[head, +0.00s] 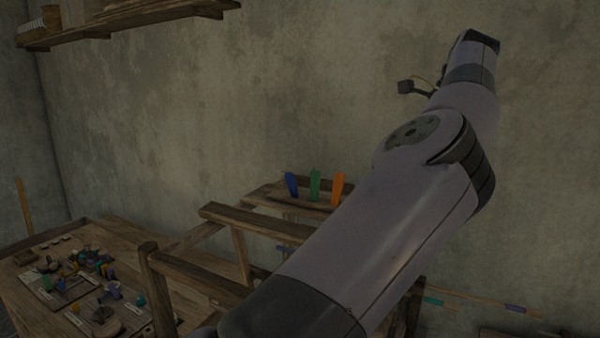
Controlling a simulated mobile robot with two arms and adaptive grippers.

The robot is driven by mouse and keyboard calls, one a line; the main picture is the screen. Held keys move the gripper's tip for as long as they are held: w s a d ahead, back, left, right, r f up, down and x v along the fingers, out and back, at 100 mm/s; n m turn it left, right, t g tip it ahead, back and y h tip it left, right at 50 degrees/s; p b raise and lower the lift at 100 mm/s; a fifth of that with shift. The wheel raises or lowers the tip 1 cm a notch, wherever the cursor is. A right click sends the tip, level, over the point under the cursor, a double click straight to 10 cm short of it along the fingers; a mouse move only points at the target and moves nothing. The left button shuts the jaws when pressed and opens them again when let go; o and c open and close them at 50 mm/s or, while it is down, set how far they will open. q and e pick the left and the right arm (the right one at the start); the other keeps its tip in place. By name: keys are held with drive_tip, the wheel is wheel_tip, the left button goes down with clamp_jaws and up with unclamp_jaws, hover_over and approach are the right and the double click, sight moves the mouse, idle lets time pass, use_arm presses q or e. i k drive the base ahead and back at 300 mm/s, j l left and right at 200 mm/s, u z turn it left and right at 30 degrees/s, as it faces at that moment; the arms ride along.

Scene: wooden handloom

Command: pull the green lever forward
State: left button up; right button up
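The green lever (315,186) stands upright between a blue lever (291,184) and an orange lever (338,188) on the wooden loom frame (257,194), near the middle of the view. One of my arms, which I take for the left, rises from the bottom centre to the upper right, in front of the loom. Its wrist end is well above and to the right of the levers. A small dark part (405,87) beside the wrist may belong to the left gripper; its fingers cannot be made out. Nothing of mine visibly touches the green lever. My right gripper is not in view.
A wooden table (27,264) at the lower left holds several small coloured items. Loom beams (200,277) stand between it and my arm, which hides part of the loom. A wooden shelf (130,17) hangs at the upper left. Bare wall fills the back.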

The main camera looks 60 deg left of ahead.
sight(315, 174)
drive_tip(key=i+j, duration=0.1)
drive_tip(key=j, duration=0.45)
drive_tip(key=i+j, duration=0.1)
drive_tip(key=j, duration=0.5)
drive_tip(key=i+j, duration=0.1)
drive_tip(key=j, duration=0.45)
